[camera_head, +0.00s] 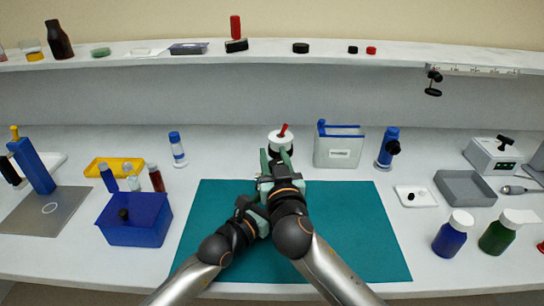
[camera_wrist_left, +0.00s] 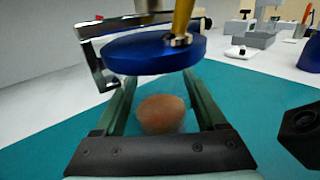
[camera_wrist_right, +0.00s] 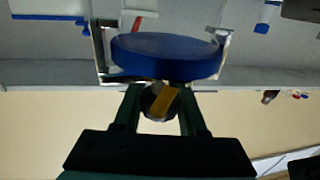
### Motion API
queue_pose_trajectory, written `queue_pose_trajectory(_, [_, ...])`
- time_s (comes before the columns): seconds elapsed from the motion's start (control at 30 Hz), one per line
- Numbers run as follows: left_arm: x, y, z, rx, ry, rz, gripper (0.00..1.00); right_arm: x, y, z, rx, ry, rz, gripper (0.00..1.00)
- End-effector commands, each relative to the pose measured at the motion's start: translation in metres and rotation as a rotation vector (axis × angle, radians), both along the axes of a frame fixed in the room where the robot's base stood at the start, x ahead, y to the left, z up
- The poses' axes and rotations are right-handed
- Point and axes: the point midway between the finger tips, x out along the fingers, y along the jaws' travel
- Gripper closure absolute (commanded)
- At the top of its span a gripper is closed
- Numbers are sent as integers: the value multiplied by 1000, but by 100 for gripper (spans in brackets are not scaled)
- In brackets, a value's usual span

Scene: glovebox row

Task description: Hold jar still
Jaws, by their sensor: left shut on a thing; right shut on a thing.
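In the left wrist view a small clear jar (camera_wrist_left: 163,114) with orange-brown contents sits between the fingers of my left gripper (camera_wrist_left: 160,88), which is shut on it. A blue disc-shaped lid (camera_wrist_left: 140,53) is above the jar, with a bright metal frame (camera_wrist_left: 97,55) around it. A yellow handle (camera_wrist_left: 183,20) rises from the lid. My right gripper (camera_wrist_right: 160,98) is shut on this handle, whose yellow part (camera_wrist_right: 163,102) shows between its fingers. In the head view my right gripper (camera_head: 276,160) covers the jar and lid, and my left gripper's fingertips are hidden below it.
A teal mat (camera_head: 355,225) lies under my arms. A white round pot with a red stick (camera_head: 281,138) and a clear blue-edged bin (camera_head: 339,148) stand behind. A blue box (camera_head: 134,222) is left. A grey tray (camera_head: 465,188) and capped bottles (camera_head: 450,235) are right. The mat's right side is clear.

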Motion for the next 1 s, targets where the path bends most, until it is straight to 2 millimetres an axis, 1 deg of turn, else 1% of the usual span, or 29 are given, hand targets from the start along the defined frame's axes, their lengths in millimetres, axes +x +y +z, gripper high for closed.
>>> queue_pose_trajectory(0.47, [0, -1, 1, 5, -5, -1, 100, 0, -1, 1, 2, 0, -21, 100])
queue_pose_trajectory(0.5, [0, -1, 1, 5, -5, -1, 100, 0, -1, 1, 2, 0, -21, 58])
queue_pose_trajectory(0.77, [0, 0, 1, 3, -5, 0, 100, 0, -1, 0, 1, 1, -21, 29])
queue_pose_trajectory(1.0, [0, 0, 1, 2, -4, 0, 100, 0, -1, 0, 1, 1, -21, 29])
